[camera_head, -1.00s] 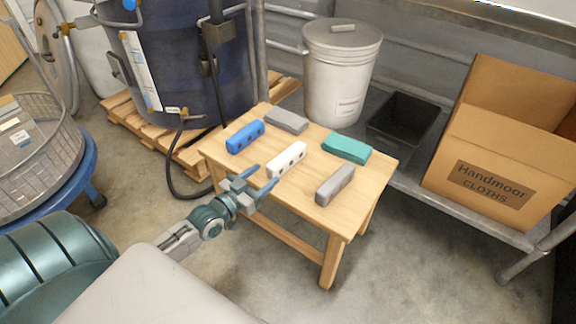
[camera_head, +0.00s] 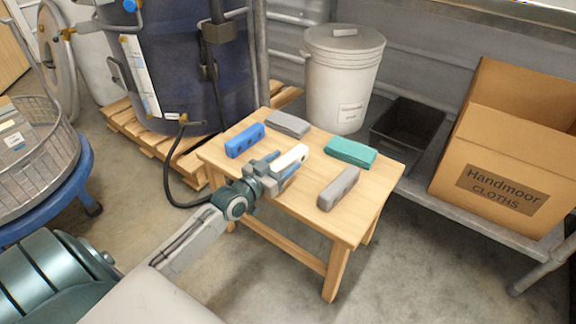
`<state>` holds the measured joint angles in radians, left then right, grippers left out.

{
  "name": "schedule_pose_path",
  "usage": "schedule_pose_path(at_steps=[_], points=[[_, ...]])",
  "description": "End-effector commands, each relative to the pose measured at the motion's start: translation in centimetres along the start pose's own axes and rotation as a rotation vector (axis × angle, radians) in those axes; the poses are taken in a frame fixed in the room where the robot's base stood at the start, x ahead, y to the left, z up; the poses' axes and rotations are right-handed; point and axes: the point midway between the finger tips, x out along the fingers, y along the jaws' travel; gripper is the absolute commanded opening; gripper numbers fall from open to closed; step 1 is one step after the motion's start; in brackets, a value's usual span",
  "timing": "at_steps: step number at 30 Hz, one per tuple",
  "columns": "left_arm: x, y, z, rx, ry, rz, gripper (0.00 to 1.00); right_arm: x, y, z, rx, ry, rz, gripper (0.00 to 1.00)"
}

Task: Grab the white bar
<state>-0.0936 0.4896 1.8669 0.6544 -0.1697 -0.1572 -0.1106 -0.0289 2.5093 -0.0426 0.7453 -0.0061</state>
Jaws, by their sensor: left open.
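The white bar (camera_head: 292,155) lies on the small wooden table (camera_head: 373,195), near its middle. My left gripper (camera_head: 279,169) is open at the white bar, with one finger on each side of its near end. The gripper hides the near part of the bar. I cannot tell whether the fingers touch it. My right gripper is not in the picture.
Behind the table stand a lidded bin (camera_head: 340,85), a black tub (camera_head: 408,130) and a cardboard box (camera_head: 497,180).

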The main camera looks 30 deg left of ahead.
Motion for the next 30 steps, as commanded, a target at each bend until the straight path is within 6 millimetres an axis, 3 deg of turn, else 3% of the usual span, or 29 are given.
schedule_pose_path(at_steps=[2, 10, 22, 30], points=[[0.0, 0.0, 0.0, 0.000, 0.000, 0.000, 0.58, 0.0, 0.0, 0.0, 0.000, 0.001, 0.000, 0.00], [0.0, 0.0, 0.0, 0.000, 0.000, 0.000, 0.07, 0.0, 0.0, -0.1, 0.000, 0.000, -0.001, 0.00], [0.0, 0.0, -0.7, 0.000, 0.001, 0.000, 0.06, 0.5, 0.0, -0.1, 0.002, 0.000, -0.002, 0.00], [0.0, 0.0, -3.8, 0.002, 0.002, 0.001, 0.06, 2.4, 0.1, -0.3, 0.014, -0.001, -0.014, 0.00]])
